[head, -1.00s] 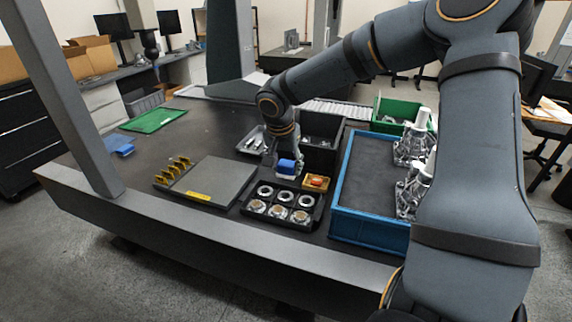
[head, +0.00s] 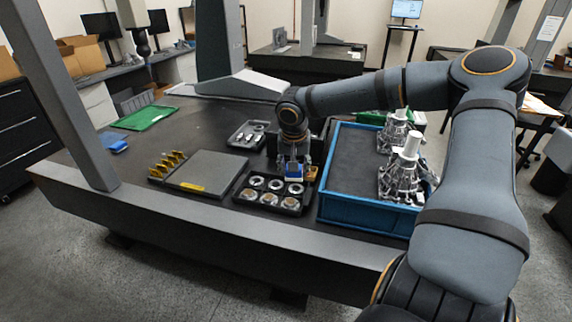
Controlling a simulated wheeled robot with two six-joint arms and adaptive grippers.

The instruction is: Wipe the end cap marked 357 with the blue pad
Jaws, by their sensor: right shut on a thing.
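My right gripper (head: 293,162) is shut on a blue pad (head: 293,171) and points down. It holds the pad at the back right part of a black tray (head: 243,208). The tray holds two rows of round metal end caps: open-looking rings at the back, such as this end cap (head: 275,184), and caps with tan centres in front, such as this front cap (head: 269,199). The pad is just above or against the back right cap (head: 295,189); I cannot tell if they touch. No number is readable. My left gripper is not in view.
A blue bin (head: 350,208) with metal castings (head: 402,172) stands right of the tray. A small orange-brown box (head: 312,174) is beside the gripper. A grey plate (head: 208,174) with yellow clips lies left. A dark tray (head: 240,137) with metal parts lies behind.

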